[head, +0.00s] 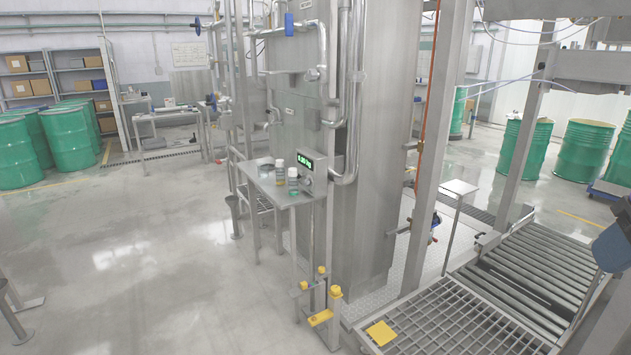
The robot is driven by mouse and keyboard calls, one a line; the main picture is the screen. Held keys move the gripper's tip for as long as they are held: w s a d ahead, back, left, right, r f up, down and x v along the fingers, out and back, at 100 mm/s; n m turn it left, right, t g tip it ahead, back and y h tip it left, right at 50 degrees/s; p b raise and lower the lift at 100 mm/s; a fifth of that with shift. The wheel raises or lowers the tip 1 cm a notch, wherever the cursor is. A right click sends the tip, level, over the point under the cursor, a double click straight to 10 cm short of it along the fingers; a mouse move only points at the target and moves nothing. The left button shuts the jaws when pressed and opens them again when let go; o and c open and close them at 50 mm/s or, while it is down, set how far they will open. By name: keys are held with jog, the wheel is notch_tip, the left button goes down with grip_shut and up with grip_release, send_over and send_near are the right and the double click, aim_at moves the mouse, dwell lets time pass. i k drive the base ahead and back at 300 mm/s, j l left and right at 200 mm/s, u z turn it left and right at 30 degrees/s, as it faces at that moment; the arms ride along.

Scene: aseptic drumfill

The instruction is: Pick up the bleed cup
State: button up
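A small steel side table (306,198) stands against the tall steel vessel. The grey vessel stands at the back left of the table and is small in the picture. I cannot tell for sure that it is the bleed cup. My gripper does not show in the head view.
A green digital display (306,160) stands at the table's right. Yellow-topped posts (335,293) stand below it. A roller conveyor (538,262) and grating (440,325) lie at right. A blue-grey object (612,247) juts in at the right edge.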

aim_at(262, 168)
jog(key=i+j, duration=0.25)
jog(key=j, duration=0.15)
jog(key=i+j, duration=0.25)
jog(key=j, duration=0.15)
jog(key=i+j, duration=0.25)
jog(key=j, duration=0.15)
jog(key=i+j, duration=0.2)
jog(key=j, duration=0.2)
jog(key=i+j, duration=0.25)
jog(key=j, duration=0.15)
jog(key=i+j, duration=0.95)
jog(key=i+j+u, duration=0.1)
jog(key=i+j, duration=0.8)
jog(key=i, duration=0.25)
